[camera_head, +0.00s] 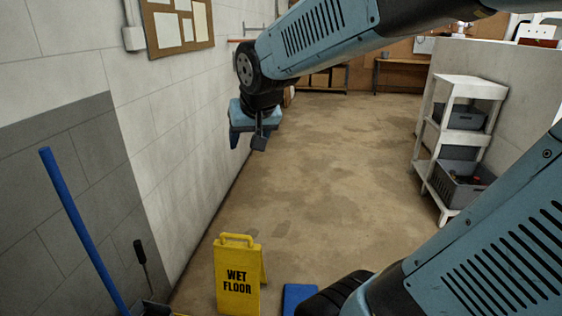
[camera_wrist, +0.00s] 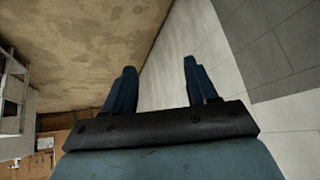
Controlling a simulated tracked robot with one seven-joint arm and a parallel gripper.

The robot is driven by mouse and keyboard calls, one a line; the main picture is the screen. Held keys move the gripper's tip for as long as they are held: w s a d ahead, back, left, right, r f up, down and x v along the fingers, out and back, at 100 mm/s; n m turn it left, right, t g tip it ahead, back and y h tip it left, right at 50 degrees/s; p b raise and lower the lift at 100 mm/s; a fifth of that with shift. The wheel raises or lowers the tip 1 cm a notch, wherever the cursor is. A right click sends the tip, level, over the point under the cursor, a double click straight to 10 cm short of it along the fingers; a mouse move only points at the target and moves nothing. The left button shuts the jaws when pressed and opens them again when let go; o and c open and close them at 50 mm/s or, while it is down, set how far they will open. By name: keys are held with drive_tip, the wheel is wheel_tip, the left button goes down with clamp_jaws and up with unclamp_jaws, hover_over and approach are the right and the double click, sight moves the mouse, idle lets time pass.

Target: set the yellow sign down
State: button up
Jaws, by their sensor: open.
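The yellow sign (camera_head: 238,275), lettered "WET FLOOR", stands upright on the floor near the left wall in the head view. Its two panels are spread and its handle is at the top. My gripper (camera_head: 248,140) is up in the air beyond and above the sign, close to the left wall, apart from it. In the wrist view my gripper (camera_wrist: 160,85) shows two dark blue fingers spread apart with nothing between them. The sign does not show in the wrist view.
A blue pole (camera_head: 82,230) leans at the left wall, with a dark-handled tool (camera_head: 143,265) beside it. A blue object (camera_head: 298,297) lies right of the sign. A white shelf cart (camera_head: 440,140) with grey crates stands at right. The middle floor is clear.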

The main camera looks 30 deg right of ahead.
drive_tip(key=s+d+n+g, duration=0.1)
drive_tip(key=s, duration=1.2)
drive_tip(key=shift+d+f+n, duration=0.15)
drive_tip(key=shift+d+n, duration=0.05)
drive_tip(key=shift+n, duration=0.2)
